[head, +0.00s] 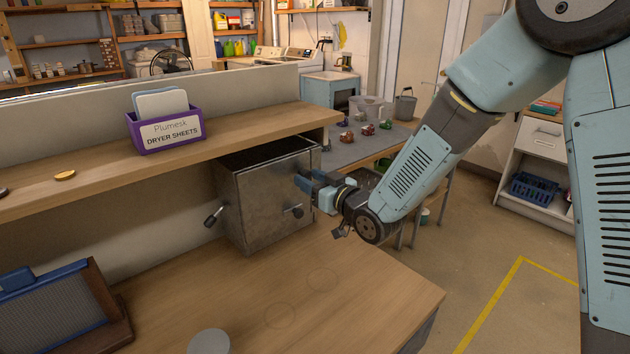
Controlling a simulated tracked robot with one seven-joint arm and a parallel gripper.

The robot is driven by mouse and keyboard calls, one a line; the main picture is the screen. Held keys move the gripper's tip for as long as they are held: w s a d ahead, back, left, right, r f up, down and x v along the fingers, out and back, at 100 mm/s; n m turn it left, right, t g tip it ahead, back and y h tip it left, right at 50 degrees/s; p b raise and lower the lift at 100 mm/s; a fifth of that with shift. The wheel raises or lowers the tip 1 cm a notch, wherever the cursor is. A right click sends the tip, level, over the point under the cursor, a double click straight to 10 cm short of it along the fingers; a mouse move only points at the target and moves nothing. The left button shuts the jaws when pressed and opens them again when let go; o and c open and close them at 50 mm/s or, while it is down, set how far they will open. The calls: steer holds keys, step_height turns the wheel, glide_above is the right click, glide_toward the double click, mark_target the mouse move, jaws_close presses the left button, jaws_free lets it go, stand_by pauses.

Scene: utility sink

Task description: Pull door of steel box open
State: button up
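The grey steel box (262,192) stands on the wooden worktop, partly under the raised shelf. A panel facing me and to the right carries a small dark handle (293,211). Another lever-like handle (213,217) sticks out at the box's left side. The top looks dark; I cannot tell whether the door stands ajar. My gripper (306,182) reaches in from the right, its blue fingers at the upper right part of the panel, above the small handle. I cannot tell whether they touch the panel or how far apart they are.
The raised shelf (90,183) overhangs the box and bears a purple dryer-sheets holder (165,135). A blue-framed washboard (60,310) lies at lower left, with a grey cylinder (209,342) at the front. The worktop (340,290) before the box is mostly clear.

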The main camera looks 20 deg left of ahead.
steer(key=shift+s, duration=0.1)
jaws_close()
